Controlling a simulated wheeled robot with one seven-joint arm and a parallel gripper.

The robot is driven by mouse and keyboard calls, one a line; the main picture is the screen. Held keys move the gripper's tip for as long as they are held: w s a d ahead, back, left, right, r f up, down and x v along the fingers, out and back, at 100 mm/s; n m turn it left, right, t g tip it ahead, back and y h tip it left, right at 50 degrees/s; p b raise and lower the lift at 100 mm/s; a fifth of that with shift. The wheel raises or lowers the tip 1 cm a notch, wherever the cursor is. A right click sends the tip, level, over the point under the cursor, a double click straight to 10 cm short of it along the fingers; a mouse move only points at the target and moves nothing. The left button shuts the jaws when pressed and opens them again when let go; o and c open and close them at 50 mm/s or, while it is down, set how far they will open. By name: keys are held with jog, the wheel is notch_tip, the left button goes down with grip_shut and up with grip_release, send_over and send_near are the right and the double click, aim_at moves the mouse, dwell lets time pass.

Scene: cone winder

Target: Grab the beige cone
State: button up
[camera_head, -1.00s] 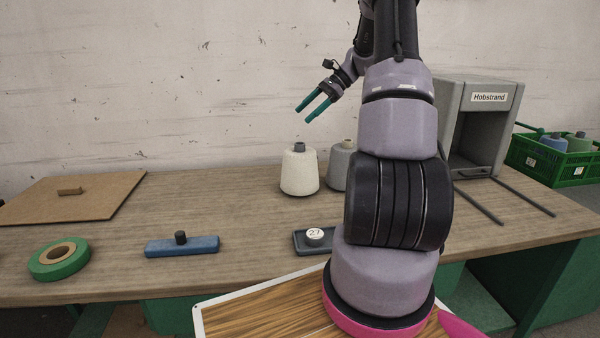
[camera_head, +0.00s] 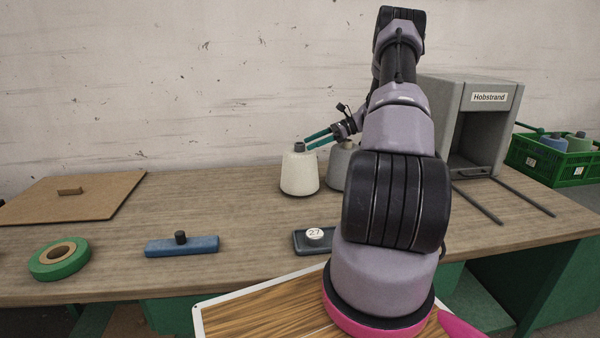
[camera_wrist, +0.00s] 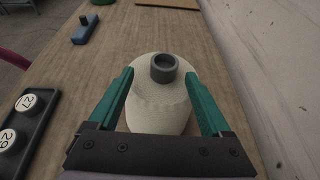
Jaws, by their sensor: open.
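The beige cone (camera_head: 299,173) stands upright on the table, with a dark grey tube tip at its top. My gripper (camera_head: 318,138) is open and close to the cone's upper right side in the head view. In the wrist view the cone (camera_wrist: 158,105) lies between the two green fingers of my gripper (camera_wrist: 160,95), with its grey tip pointing up toward the camera. I cannot tell whether the fingers touch it.
A grey cone (camera_head: 340,168) stands just right of the beige one, partly behind my arm. A grey Hobstrand box (camera_head: 490,100) and a green crate (camera_head: 545,165) are at the right. A dark tray (camera_head: 303,245) and blue block (camera_head: 182,247) lie in front. The wall is behind.

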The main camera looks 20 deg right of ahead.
aim_at(302, 143)
jog(key=x, duration=0.5)
jog(key=shift+w+r, duration=0.3)
jog(key=shift+r, duration=0.05)
jog(key=shift+c, duration=0.3)
grip_shut()
dwell(0.7)
